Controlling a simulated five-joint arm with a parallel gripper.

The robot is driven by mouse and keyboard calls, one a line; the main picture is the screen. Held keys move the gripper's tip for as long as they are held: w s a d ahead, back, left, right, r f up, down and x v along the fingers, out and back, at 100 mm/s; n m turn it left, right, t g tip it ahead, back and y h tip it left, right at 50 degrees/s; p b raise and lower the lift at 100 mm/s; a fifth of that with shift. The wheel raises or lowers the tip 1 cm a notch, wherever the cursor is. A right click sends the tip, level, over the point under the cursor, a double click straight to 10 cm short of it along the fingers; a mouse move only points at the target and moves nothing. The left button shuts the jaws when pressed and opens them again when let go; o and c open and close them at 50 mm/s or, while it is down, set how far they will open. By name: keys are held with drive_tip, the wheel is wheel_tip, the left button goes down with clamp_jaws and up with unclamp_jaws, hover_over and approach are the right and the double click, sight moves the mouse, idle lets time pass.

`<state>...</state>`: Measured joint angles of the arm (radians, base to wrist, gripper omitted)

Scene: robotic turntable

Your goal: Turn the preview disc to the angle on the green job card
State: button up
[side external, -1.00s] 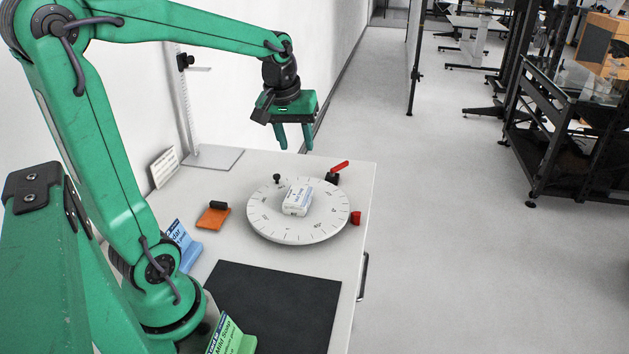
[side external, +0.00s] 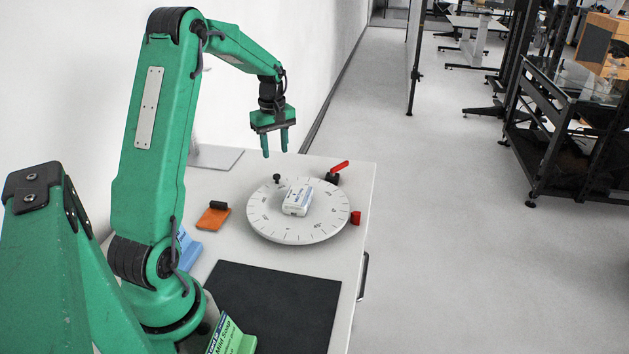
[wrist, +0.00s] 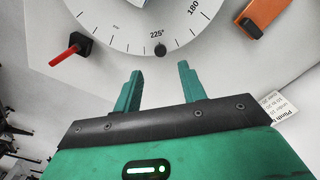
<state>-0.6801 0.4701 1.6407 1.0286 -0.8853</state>
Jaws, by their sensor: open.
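The white preview disc (side external: 300,233) lies on the table with a white box (side external: 297,199) on its middle. Its black knob (side external: 277,178) stands at the far left rim. In the wrist view, the knob (wrist: 160,51) sits beside the 225° mark of the disc (wrist: 120,22). My gripper (side external: 275,153) is open and empty, above and beyond the knob; in the wrist view its fingers (wrist: 160,68) point toward the knob, apart from it. The green job card (side external: 232,340) stands at the near edge, partly cut off; I cannot read its angle.
A red lever (side external: 340,167) on a black base stands behind the disc. A red block (side external: 356,217) is at its right rim. An orange pad (side external: 212,218) with a black grip, a blue card (side external: 187,250) and a dark mat (side external: 275,305) lie left and in front.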

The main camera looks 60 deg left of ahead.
sight(276, 175)
drive_tip(key=shift+a+f, duration=0.1)
drive_tip(key=shift+f, duration=0.05)
drive_tip(key=shift+f, duration=3.85)
clamp_jaws()
